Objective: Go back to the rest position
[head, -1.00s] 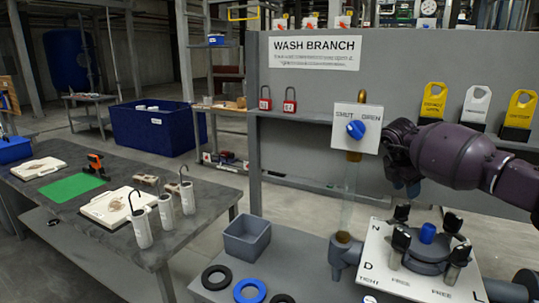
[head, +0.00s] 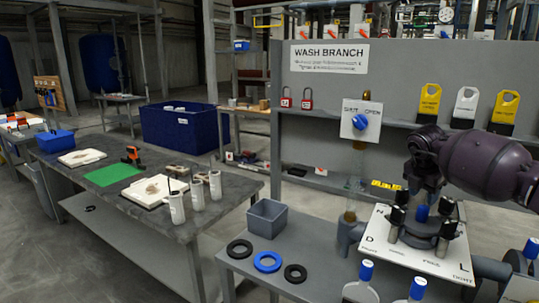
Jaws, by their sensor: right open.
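My right gripper (head: 426,188) comes in from the right on a dark purple arm. It points down, open, and appears just above or behind the blue-capped centre of the clamped cover (head: 420,232). I cannot tell how far apart they are. I see nothing held in it, though its fingertips are partly hidden. My left gripper is not in view. The blue valve knob (head: 360,122) sits on a white SHUT/OPEN plate (head: 374,106), left of my right gripper and apart from it.
A grey panel (head: 420,72) with padlocks and yellow and white tags stands behind the arm. A grey bin (head: 267,217) and three rings (head: 267,262) lie on the front bench. A dark table (head: 120,205) with bottles stands left. Floor is clear at lower left.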

